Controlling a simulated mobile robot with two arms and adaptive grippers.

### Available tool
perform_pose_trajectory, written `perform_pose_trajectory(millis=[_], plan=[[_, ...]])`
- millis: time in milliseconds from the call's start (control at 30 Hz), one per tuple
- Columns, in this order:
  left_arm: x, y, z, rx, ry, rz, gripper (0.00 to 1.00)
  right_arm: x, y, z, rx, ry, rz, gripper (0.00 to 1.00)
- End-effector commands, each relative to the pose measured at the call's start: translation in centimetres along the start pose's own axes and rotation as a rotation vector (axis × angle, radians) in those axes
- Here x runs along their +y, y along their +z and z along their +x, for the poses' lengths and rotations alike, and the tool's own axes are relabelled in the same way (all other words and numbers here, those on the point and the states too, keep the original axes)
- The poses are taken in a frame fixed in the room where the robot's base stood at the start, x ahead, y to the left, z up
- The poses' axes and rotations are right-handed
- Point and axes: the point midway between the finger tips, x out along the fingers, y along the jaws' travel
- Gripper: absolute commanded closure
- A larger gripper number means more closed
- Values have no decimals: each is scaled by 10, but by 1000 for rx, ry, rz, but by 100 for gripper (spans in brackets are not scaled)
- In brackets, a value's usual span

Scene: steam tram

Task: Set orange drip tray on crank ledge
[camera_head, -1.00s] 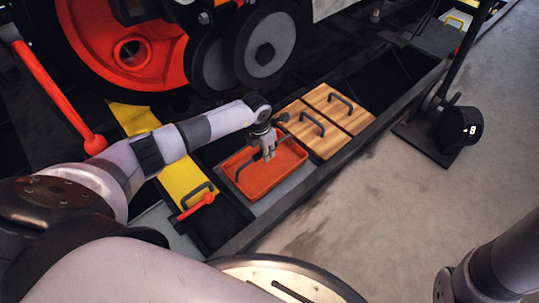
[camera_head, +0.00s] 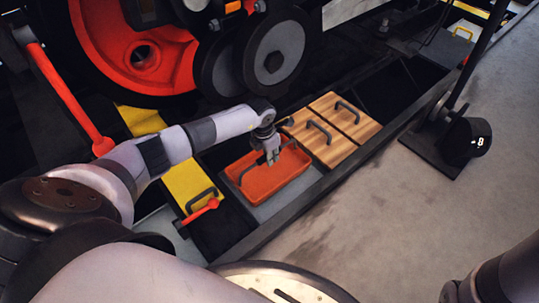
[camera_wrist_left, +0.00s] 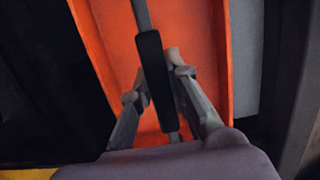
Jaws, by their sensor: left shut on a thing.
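The orange drip tray (camera_head: 252,189) is a shallow rectangular tray with a dark bar handle, at the centre of the head view. It is over a grey panel (camera_head: 292,190) in the trackside row; I cannot tell whether it touches the panel. My left gripper (camera_head: 272,159) reaches down into the tray and is shut on its handle. In the left wrist view, the fingers (camera_wrist_left: 160,95) sit on both sides of the dark grip, with the orange tray floor (camera_wrist_left: 205,40) behind. I cannot make out which surface is the crank ledge. My right gripper is out of view.
Wooden panels (camera_head: 322,141) with dark handles lie just right of the tray. A yellow panel (camera_head: 187,181) with a red-ended lever (camera_head: 203,211) is to its left. Red and grey wheels (camera_head: 276,54) stand behind. A dark post base (camera_head: 440,150) stands on concrete (camera_head: 370,215) at right.

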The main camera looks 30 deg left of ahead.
Motion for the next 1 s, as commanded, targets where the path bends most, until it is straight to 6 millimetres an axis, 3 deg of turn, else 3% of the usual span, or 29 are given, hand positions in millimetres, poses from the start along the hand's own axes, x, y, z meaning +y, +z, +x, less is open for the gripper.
perform_pose_trajectory(millis=[533, 567, 867, 1000], plan=[[0, 1, 4, -4, 0, 0, 100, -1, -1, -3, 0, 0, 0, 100], [0, 1, 4, -4, 0, 0, 82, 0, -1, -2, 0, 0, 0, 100], [0, 0, 4, -2, -1, 0, 62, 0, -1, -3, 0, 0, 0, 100], [0, 0, 5, -1, -1, 0, 61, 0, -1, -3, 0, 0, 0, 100]])
